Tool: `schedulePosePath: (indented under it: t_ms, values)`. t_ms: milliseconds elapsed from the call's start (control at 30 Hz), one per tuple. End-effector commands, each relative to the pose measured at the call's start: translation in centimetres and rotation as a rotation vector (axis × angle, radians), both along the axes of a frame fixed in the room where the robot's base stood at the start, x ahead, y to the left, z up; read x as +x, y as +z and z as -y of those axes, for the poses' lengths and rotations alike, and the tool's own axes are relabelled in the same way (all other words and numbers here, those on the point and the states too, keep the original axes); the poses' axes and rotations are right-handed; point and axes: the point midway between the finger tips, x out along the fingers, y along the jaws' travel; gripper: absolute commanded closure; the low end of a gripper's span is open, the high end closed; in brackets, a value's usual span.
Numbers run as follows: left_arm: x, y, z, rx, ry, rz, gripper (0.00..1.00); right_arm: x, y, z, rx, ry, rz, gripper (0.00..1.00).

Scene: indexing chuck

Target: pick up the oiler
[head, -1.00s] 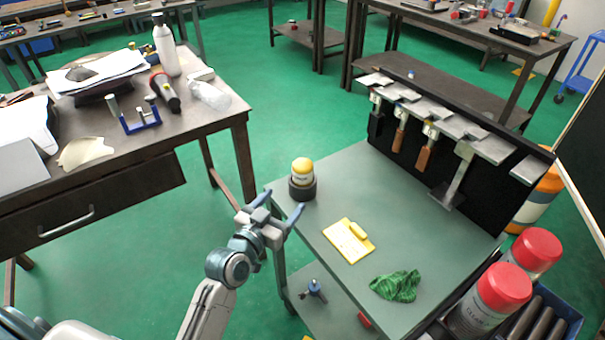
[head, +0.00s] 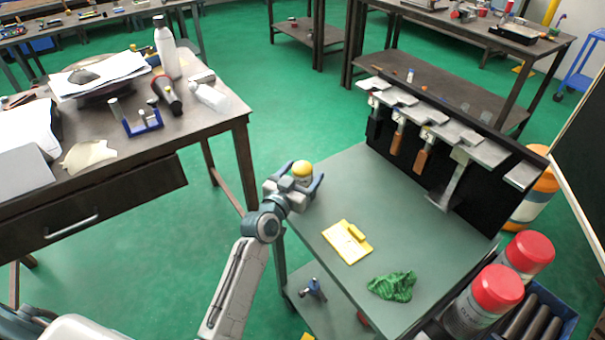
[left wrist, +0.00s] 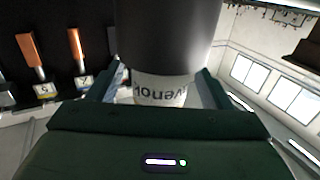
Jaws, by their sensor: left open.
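The oiler, as I take it, is a small container (head: 302,168) with a yellow top and white label at the far left corner of the grey-green cart top. My left gripper (head: 296,184) is at it, with its fingers open on either side, and hides its lower part in the head view. In the left wrist view, the container's dark base (left wrist: 167,35) and white label (left wrist: 160,92), with upside-down lettering, show between the open fingers (left wrist: 160,84). I cannot tell whether either finger touches it. My right gripper is not in view.
A yellow pad (head: 347,242) and a green cloth (head: 392,286) lie on the cart (head: 335,195). A black rack (head: 480,200) with hanging tools stands along its far right side. Red-capped cans (head: 497,290) stand at the near right. A cluttered workbench (head: 215,118) is at left.

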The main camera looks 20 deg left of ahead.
Motion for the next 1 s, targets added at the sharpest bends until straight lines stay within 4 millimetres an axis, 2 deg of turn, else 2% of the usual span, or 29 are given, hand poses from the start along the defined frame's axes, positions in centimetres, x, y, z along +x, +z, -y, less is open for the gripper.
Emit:
schedulePosePath:
  t_ms: [267, 500, 567, 833, 1000]
  values:
    - [0.4, 0.0, 0.1, 0.0, 0.0, 0.0, 0.28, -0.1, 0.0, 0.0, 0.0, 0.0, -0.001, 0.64]
    - [0.4, 0.0, 0.1, 0.0, 0.0, 0.0, 0.73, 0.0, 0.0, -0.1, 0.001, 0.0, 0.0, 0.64]
    - [0.4, 0.0, 0.1, 0.0, 0.001, 0.002, 0.81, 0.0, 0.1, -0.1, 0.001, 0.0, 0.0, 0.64]
    - [0.4, 0.6, 0.1, -0.001, 0.0, 0.003, 0.81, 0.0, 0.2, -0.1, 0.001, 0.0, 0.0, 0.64]
    - [0.4, 3.4, 0.1, 0.001, 0.001, 0.006, 0.81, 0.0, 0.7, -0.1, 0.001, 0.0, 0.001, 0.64]
